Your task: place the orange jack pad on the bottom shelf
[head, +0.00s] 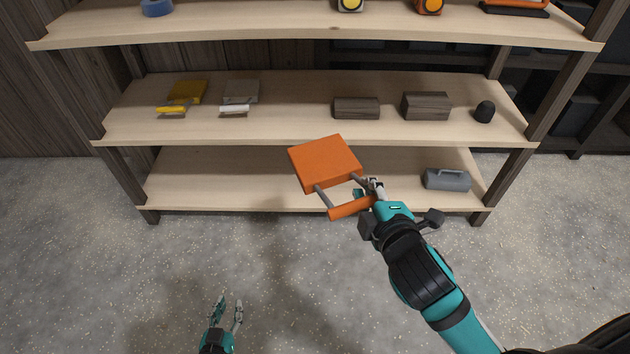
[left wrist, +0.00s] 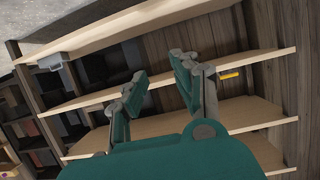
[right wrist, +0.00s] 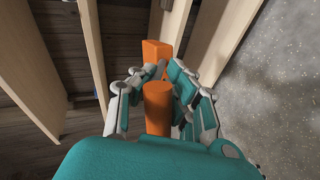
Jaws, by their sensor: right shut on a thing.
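The orange jack pad (head: 325,163) is a flat square block with two grey rods and an orange bar handle. My right gripper (head: 372,188) is shut on its handle side and holds it in front of the shelf unit. In the right wrist view the orange handle (right wrist: 158,105) stands between the fingers, with the pad's block beyond. The bottom shelf (head: 220,190) lies behind the pad, which hides part of it. My left gripper (head: 228,308) is open and empty, low over the floor; its parted fingers also show in the left wrist view (left wrist: 160,85).
A grey handled case (head: 447,180) sits at the right of the bottom shelf; its left side is clear. The middle shelf (head: 290,115) holds yellow and grey handled pads, two brown blocks (head: 426,106) and a black object (head: 484,111). Dark posts stand at both ends.

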